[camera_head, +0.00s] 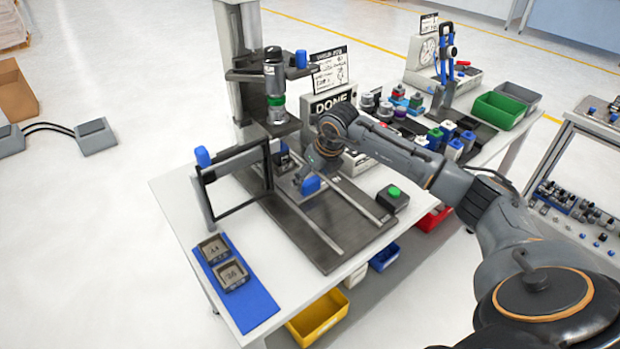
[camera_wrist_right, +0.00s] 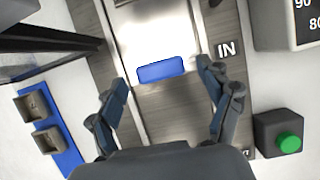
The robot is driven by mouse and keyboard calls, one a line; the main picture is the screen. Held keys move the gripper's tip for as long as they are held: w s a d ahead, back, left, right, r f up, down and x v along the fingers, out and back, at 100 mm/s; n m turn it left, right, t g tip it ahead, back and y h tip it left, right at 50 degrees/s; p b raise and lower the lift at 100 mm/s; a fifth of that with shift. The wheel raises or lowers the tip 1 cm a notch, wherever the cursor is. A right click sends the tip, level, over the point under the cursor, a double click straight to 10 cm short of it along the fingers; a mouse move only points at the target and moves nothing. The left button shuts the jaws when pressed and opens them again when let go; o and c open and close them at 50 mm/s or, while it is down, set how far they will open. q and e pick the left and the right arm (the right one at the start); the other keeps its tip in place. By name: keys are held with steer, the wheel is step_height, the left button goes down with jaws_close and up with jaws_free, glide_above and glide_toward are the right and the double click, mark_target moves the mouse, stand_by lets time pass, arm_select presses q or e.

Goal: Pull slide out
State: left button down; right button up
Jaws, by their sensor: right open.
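The slide (camera_wrist_right: 155,35) is a bright metal plate between two rails, with a blue handle (camera_wrist_right: 162,70) on its near end in the right wrist view. In the head view the blue handle (camera_head: 310,185) shows on the dark fixture base (camera_head: 335,225). My right gripper (camera_wrist_right: 163,77) is open, with one finger on either side of the handle and a visible gap to each. In the head view my right gripper (camera_head: 303,172) is low over the rails, partly hidden by its own wrist. My left gripper is not in view.
A black-framed gate with a blue knob (camera_head: 202,156) stands left of the rails. A green button box (camera_head: 393,198) sits to the right. A blue mat (camera_head: 255,305) with two small trays lies at the front left. A press column (camera_head: 235,50) rises behind.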

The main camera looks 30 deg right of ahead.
mark_target(312, 181)
steer(key=shift+x, duration=1.55)
steer(key=shift+c, duration=0.2)
jaws_close()
steer(key=shift+s, duration=0.1)
steer(key=shift+s+f, duration=0.1)
